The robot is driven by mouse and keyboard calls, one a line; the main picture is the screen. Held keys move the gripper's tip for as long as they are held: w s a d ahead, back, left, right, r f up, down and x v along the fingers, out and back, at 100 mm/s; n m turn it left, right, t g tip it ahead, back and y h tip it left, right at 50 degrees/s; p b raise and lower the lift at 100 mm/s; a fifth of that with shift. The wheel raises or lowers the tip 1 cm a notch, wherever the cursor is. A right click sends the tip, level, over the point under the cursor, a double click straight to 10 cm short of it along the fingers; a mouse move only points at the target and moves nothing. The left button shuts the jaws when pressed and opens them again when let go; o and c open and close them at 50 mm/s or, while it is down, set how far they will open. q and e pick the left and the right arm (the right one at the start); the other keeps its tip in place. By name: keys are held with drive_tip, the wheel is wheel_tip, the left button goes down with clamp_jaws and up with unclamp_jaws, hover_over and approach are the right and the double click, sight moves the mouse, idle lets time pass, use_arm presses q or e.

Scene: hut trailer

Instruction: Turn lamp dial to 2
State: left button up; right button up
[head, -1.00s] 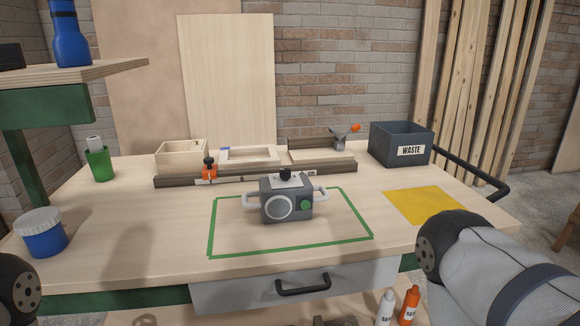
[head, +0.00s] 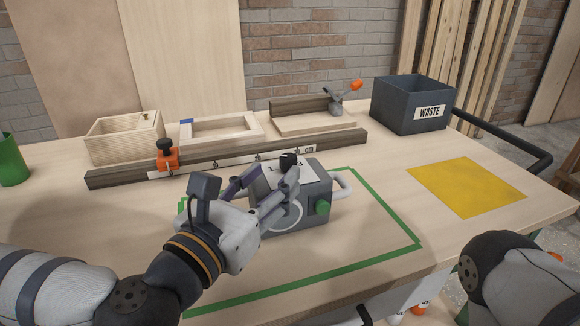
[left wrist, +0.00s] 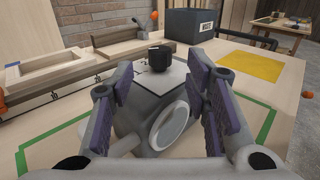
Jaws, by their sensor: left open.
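My right gripper is out of view.
A wooden fence with an orange stop (head: 167,158) runs behind the lamp. A dark waste bin (head: 410,105) stands at the back right. A yellow sheet (head: 466,187) lies flat on the right. An open wooden box (head: 125,138) and a green cup (head: 12,162) are at left.

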sight(282, 161)
use_arm(q)
drive_tip(key=x, duration=0.6)
drive_tip(key=shift+w+d+r, duration=0.1)
drive_tip(key=shift+w+r, duration=0.15)
drive_tip(key=shift+r, duration=0.15)
clamp_jaws()
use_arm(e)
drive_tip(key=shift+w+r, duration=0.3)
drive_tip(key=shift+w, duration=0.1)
use_arm(q)
drive_tip(key=shift+f, duration=0.1)
drive_tip(key=shift+f+m+g+h+b, duration=0.15)
drive_tip(key=shift+m+g+h+b, duration=0.4)
drive_tip(key=shift+m+h, duration=0.3)
drive_tip(key=shift+m+g+h+b, duration=0.25)
drive_tip(key=shift+h+b, duration=0.15)
drive_tip(key=shift+h, duration=0.35)
drive_tip(key=shift+r, duration=0.2)
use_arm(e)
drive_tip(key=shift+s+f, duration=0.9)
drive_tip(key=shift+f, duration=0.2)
